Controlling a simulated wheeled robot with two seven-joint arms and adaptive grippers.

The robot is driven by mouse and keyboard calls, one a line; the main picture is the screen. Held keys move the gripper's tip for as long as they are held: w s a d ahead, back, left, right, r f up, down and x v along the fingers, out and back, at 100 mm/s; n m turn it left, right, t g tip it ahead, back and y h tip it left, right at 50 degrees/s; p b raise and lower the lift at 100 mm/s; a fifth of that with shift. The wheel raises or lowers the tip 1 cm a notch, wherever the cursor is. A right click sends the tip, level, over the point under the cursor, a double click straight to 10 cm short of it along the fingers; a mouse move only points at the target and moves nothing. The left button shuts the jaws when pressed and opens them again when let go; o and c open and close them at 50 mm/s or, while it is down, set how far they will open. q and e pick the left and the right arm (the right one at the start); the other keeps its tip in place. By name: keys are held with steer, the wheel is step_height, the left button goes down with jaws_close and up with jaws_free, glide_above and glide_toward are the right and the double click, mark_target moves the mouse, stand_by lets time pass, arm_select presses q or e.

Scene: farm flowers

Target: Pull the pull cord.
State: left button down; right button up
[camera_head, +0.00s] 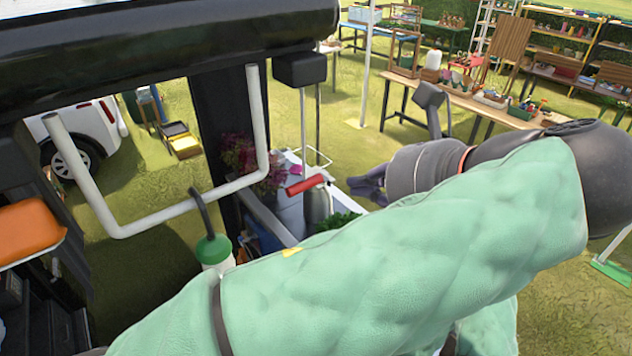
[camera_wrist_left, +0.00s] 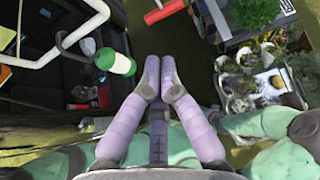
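My right gripper is not in view.
A white bent pipe frame (camera_head: 185,203) hangs left of the cord. A green and white cylinder (camera_head: 213,250) hangs on a dark hook there, also in the left wrist view (camera_wrist_left: 115,62). A planter with plants stands below the cord. A long table (camera_head: 460,100) stands farther back.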

mark_target(304, 187)
arm_select(q)
steer(key=p+x, duration=0.1)
steer(key=x, duration=1.3)
steer(key=shift+w+a, duration=0.1)
steer(key=shift+w, duration=0.1)
step_height(304, 187, down, 2)
steer(key=shift+s, duration=0.1)
